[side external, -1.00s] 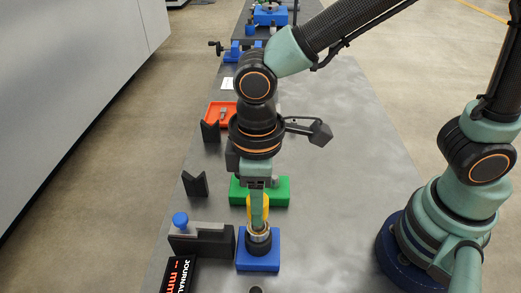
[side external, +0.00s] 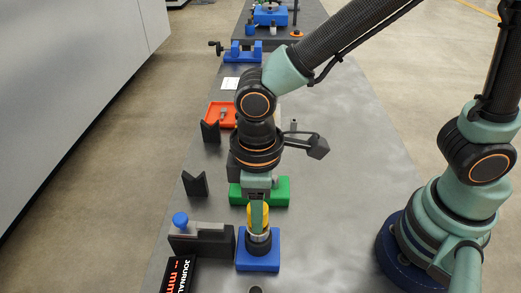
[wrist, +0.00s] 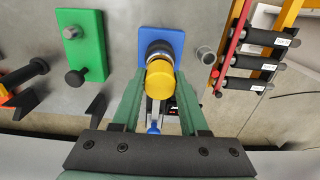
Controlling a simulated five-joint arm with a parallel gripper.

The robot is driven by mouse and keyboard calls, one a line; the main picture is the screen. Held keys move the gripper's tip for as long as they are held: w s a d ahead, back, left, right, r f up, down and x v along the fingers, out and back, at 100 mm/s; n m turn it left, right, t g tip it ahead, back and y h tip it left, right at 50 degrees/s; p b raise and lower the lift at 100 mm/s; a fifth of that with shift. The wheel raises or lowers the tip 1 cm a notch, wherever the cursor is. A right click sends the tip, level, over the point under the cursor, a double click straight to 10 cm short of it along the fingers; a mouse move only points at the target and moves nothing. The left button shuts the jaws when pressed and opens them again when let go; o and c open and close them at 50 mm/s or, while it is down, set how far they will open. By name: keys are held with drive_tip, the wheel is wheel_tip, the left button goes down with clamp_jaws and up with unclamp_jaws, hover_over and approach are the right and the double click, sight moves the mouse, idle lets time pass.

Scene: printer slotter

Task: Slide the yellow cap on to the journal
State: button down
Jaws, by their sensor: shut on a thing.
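The yellow cap (side external: 265,215) is between the fingers of my gripper (side external: 258,226), which is shut on it. The cap also shows in the wrist view (wrist: 160,78), its round end facing the camera. The journal (side external: 259,238), a silver and dark cylinder, stands upright on a blue block (side external: 258,262) directly below the cap. In the wrist view, a silver and dark part of the journal (wrist: 158,50) shows just beyond the cap. The cap looks lined up with the journal. I cannot tell how far it is around it, as a finger hides part of the join.
A green block (side external: 276,190) stands behind the blue block. Dark V-shaped supports (side external: 196,184) and a dark stand with a blue knob (side external: 181,219) are at the left. An orange tray (side external: 217,117) is farther back.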

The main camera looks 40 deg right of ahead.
drive_tip(key=shift+f, duration=0.7)
idle(0.6)
drive_tip(key=shift+c, duration=1.8)
unclamp_jaws()
drive_tip(key=shift+r, duration=0.1)
wheel_tip(320, 180, up, 12)
drive_tip(key=shift+f, duration=0.25)
drive_tip(key=w+d+r+m+t, duration=0.1)
drive_tip(key=d+m+t, duration=0.1)
drive_tip(key=d, duration=0.5)
drive_tip(key=w+d+r+m+t, duration=0.1)
drive_tip(key=d+m, duration=0.3)
drive_tip(key=d, duration=0.4)
drive_tip(key=w+d+r+m+t, duration=0.1)
drive_tip(key=w+d+m+t, duration=0.1)
drive_tip(key=d, duration=0.6)
drive_tip(key=shift+w+m+t, duration=0.3)
drive_tip(key=shift+w+m, duration=0.1)
drive_tip(key=shift+m, duration=0.1)
